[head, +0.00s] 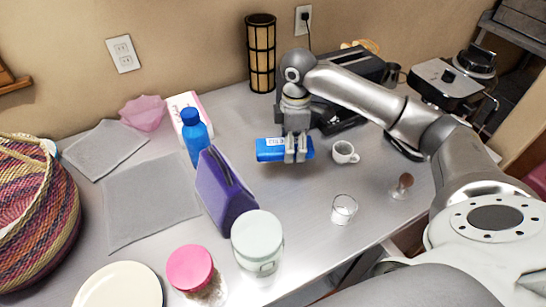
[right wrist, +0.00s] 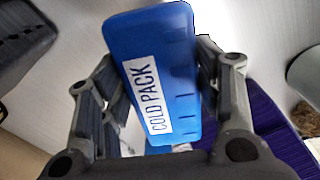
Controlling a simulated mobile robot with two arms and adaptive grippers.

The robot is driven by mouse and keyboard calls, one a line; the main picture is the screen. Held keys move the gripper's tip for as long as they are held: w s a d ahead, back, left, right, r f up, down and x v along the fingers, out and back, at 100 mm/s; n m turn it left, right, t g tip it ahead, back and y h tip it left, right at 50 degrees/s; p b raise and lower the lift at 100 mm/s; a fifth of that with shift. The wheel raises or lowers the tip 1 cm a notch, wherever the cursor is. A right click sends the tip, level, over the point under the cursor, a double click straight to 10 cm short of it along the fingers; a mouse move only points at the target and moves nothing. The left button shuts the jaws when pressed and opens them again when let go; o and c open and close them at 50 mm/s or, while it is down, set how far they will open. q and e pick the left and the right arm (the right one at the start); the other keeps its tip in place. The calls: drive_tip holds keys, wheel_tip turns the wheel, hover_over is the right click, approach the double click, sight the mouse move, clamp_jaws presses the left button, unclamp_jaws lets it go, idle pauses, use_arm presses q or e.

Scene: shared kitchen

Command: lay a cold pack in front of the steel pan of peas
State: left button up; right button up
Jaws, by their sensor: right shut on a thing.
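The cold pack (head: 270,150) is a blue slab with a white label. In the right wrist view the label on the cold pack (right wrist: 180,75) reads "COLD PACK". My right gripper (head: 295,155) is shut on it, with fingers on either side, over the back middle of the steel counter. The head view does not clearly show whether the pack touches the counter. I see no steel pan of peas in either view. My left gripper is not in view.
A white mug (head: 344,153) stands just right of my right gripper, a glass (head: 343,209) nearer the front. A purple bag (head: 222,190) and blue bottle (head: 195,137) stand to the left. Dark appliances fill the back right. Two grey mats (head: 148,200) lie at left.

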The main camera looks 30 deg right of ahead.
sight(274, 140)
drive_tip(key=w+a+f, duration=0.1)
drive_tip(key=f, duration=0.1)
drive_tip(key=w+a+f, duration=0.1)
drive_tip(key=w+a+f+p, duration=0.1)
drive_tip(key=f, duration=0.1)
drive_tip(key=shift+w+f, duration=0.35)
drive_tip(key=shift+w, duration=0.05)
drive_tip(key=shift+f, duration=1.65)
drive_tip(key=shift+f, duration=0.1)
drive_tip(key=o, duration=1.3)
wheel_tip(274, 140, up, 12)
drive_tip(key=shift+a+r+b, duration=0.1)
drive_tip(key=shift+r+b, duration=0.05)
drive_tip(key=shift+b, duration=0.55)
